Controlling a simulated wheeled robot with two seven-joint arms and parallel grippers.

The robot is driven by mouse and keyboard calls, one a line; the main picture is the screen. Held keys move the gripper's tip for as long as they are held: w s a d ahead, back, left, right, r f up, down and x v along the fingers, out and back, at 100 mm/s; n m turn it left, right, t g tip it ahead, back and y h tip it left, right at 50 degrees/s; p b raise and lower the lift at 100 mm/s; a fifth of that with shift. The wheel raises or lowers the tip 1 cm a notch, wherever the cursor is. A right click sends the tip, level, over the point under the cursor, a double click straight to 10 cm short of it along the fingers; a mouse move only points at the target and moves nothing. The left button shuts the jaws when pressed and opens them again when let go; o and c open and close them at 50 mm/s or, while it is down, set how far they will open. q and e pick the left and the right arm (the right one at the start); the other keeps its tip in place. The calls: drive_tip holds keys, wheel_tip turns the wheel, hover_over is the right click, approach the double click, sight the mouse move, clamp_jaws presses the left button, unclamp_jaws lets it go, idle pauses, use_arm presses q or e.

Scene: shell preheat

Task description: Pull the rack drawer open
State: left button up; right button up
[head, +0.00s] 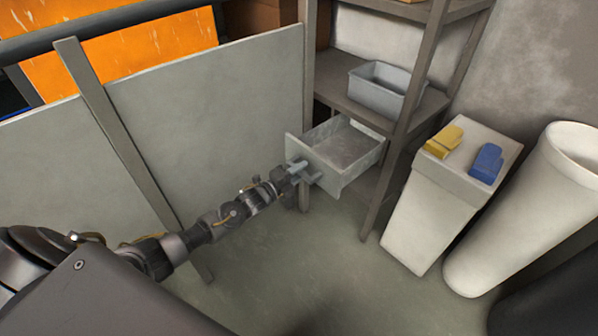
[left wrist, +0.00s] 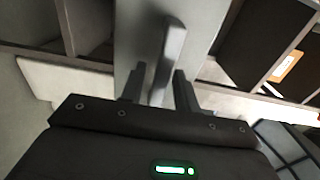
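The rack drawer (head: 349,146) is a light grey, empty-looking box that sticks well out of the shelf rack in the head view. My left gripper (head: 305,173) is at the drawer's front panel. In the left wrist view, the grey bar handle (left wrist: 167,58) stands out from the drawer front (left wrist: 139,38). The two fingers of my left gripper (left wrist: 160,90) are spread on either side of the handle's near end, with narrow gaps visible, so it looks open around it. My right gripper is not in view.
A grey bin (head: 378,90) stands on the rack shelf above the drawer. To the right are a pale pedestal (head: 440,205) with a yellow item (head: 443,141) and a blue item (head: 486,163), and a white cylinder (head: 530,215). A grey panel (head: 220,110) stands left. The floor before the drawer is clear.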

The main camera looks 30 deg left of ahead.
use_arm(q)
drive_tip(key=shift+o, duration=0.3)
drive_tip(key=shift+s, duration=0.1)
